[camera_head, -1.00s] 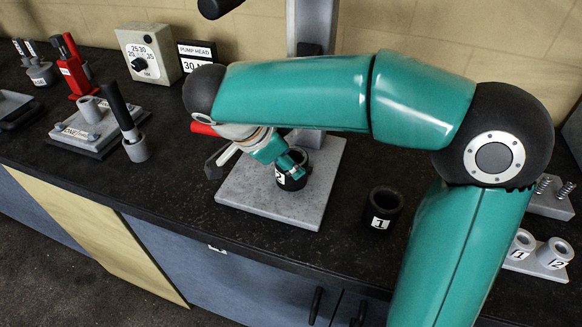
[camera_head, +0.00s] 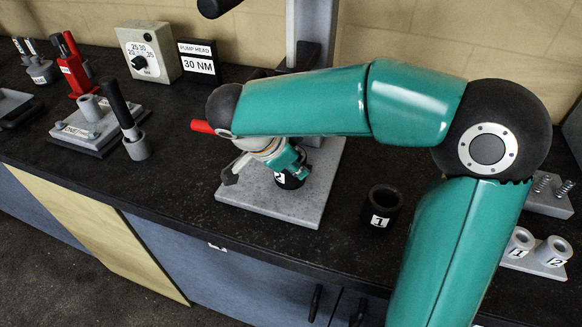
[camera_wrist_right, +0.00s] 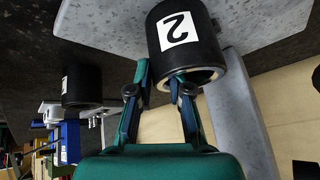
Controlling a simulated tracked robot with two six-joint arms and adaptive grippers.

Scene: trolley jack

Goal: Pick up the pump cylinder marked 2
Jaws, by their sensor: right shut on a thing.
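The pump cylinder marked 2 (camera_head: 288,183) is a short black hollow cylinder with a white label. In the head view it is at the grey base plate (camera_head: 262,205), mostly hidden by my right gripper (camera_head: 292,166). In the right wrist view the cylinder (camera_wrist_right: 205,45) shows large, its label upside down. There my right gripper (camera_wrist_right: 161,82) is shut on its wall, one fingertip at the bore and the other outside. I cannot tell whether the cylinder touches the plate. My left gripper is out of view.
A black cylinder marked 1 (camera_head: 382,207) stands right of the plate. A grey post (camera_head: 311,35) rises behind it. A red-ended handle (camera_head: 202,126) is near my wrist. Small grey cylinders in a holder (camera_head: 537,262) are at the right. A dial box (camera_head: 150,52) stands at back left.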

